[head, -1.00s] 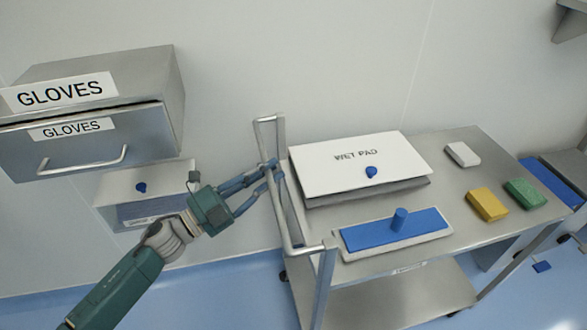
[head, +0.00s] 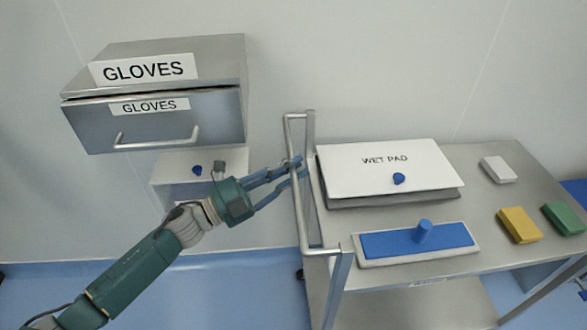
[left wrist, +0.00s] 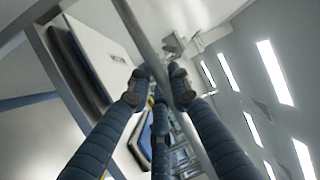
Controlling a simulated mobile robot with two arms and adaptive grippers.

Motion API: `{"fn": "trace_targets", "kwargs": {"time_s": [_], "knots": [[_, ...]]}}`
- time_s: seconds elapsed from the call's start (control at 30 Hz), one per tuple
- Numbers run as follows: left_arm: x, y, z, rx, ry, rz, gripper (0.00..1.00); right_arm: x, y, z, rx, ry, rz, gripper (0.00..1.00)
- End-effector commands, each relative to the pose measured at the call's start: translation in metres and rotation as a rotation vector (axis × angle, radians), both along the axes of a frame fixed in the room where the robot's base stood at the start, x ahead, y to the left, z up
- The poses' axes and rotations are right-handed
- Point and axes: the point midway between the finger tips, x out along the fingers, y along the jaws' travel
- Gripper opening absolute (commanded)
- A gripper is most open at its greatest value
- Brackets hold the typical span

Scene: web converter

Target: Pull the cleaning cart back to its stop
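The cleaning cart is a steel trolley with a top shelf (head: 480,187), right of centre in the head view. Its upright handle (head: 302,225) rises at its left end. My left gripper (head: 297,168) reaches the handle from the left, its blue fingers closed around the bar. In the left wrist view, the bar (left wrist: 143,35) runs between the fingers of the gripper (left wrist: 160,88). The cart's stop cannot be made out. My right gripper is not in view.
The cart carries a WET PAD box (head: 350,165), a blue mop pad (head: 390,244), and white (head: 498,169), yellow (head: 519,225) and green (head: 563,218) blocks. A GLOVES drawer unit (head: 200,120) and a smaller box (head: 170,170) are on the wall at left. Blue floor (head: 240,285) shows left of the cart.

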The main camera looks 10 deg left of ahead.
Motion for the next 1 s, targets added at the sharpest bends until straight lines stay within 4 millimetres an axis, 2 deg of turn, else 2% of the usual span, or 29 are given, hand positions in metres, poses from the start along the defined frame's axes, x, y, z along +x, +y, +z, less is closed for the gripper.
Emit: {"fn": "trace_targets", "kwargs": {"time_s": [0.03, 0.1, 0.47, 0.57, 1.0], "knots": [[0.0, 0.002, -0.003, 0.004, 0.003, 0.004, 0.25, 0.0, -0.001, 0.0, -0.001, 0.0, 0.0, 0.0], [0.0, 0.002, -0.003, 0.004, 0.003, 0.004, 0.38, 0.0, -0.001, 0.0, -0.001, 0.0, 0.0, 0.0], [-0.002, 0.004, -0.002, 0.002, 0.003, 0.004, 0.38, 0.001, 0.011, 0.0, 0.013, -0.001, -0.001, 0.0], [-0.01, 0.013, -0.006, 0.004, 0.005, 0.003, 0.38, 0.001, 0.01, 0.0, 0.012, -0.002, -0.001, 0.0], [-0.067, 0.079, -0.02, 0.004, 0.004, 0.005, 0.38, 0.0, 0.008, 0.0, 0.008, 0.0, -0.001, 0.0]]}}
